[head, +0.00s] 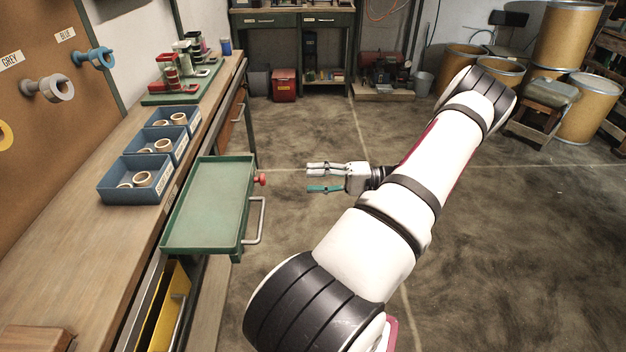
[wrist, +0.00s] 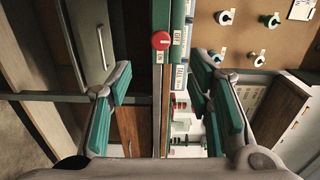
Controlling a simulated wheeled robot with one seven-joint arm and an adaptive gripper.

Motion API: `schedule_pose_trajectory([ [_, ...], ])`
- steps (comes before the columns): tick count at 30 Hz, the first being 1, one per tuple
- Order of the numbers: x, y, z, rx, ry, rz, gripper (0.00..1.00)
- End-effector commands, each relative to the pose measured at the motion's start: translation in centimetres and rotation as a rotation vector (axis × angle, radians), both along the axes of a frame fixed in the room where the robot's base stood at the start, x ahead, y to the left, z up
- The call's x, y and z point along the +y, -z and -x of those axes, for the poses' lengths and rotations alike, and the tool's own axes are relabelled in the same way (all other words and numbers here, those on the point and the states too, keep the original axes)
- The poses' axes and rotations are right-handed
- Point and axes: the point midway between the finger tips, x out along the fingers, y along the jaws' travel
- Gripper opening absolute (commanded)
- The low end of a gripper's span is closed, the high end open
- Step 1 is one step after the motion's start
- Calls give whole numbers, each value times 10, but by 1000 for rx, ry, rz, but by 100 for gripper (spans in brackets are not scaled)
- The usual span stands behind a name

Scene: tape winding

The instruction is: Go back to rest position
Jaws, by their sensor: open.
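My gripper (head: 318,179) is in the middle of the head view, to the right of the green tray and apart from it. It points left toward the workbench and holds nothing. In the wrist view my gripper (wrist: 165,115) shows its two teal-padded fingers spread wide with nothing between them. My white and black arm reaches to it from the lower middle and right of the head view.
A green tray (head: 208,203) with a red knob (head: 261,180) juts out from the workbench (head: 85,245). Blue bins (head: 118,197) with tape rolls stand on the bench. Drums (head: 588,108) stand at the back right. The floor around my gripper is clear.

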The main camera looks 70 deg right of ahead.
Motion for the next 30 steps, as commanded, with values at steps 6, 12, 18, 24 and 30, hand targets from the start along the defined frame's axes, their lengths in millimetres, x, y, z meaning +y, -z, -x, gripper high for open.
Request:
schedule_pose_trajectory([
  [6,0,0,0,0,0,0,46],
  [12,0,-1,-1,2,-3,1,46],
  [18,21,-24,-30,89,-137,20,46],
  [24,78,-69,-80,293,-401,75,46],
  [30,144,-112,-112,502,-620,177,46],
])
